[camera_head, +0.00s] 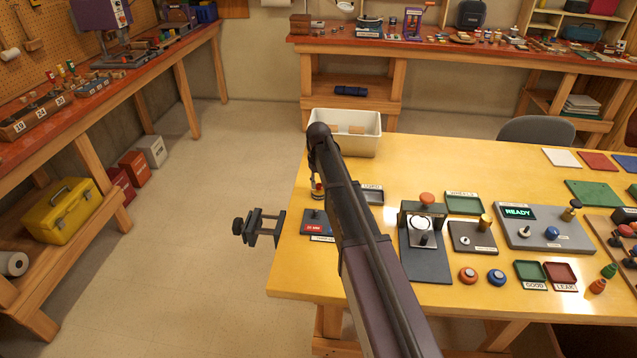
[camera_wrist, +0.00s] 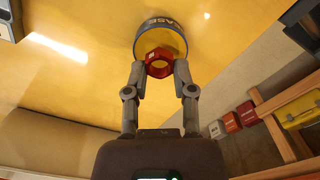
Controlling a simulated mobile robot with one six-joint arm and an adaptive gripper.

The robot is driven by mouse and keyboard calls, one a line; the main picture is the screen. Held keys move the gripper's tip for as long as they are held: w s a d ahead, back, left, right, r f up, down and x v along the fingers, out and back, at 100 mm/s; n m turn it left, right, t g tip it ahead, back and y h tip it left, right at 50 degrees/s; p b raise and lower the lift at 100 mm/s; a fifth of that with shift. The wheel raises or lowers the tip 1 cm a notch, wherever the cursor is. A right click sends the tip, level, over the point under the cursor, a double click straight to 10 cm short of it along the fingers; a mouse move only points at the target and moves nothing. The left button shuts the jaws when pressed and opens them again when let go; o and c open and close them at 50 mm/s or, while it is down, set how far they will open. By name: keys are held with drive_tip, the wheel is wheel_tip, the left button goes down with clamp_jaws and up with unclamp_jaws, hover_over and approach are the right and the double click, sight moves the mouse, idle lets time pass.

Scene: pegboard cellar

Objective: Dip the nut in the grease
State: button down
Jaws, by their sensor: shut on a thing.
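My gripper (camera_wrist: 160,66) is shut on a red hexagonal nut (camera_wrist: 160,72), gripping it from two sides in the wrist view. The nut overlaps the round grease tin (camera_wrist: 158,22), whose dark band shows the letters "ASE". Yellow grease (camera_wrist: 160,39) shows inside the tin behind the nut. I cannot tell whether the nut touches the grease. In the head view my gripper (camera_head: 317,182) points down at the table's left end; my arm hides much of that spot, and only a small bit of red shows there.
A white bin (camera_head: 364,144) stands just behind my gripper. A clamp (camera_head: 258,228) sticks out from the yellow table's (camera_head: 300,276) left edge. To the right of my arm are a small press stand (camera_head: 424,262) and a grey panel reading "READY" (camera_head: 541,236).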

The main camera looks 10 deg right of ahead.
drive_tip(key=shift+f+b, duration=0.55)
idle(1.9)
drive_tip(key=shift+r, duration=0.15)
drive_tip(key=shift+r+p, duration=3.4)
drive_tip(key=shift+p, duration=0.15)
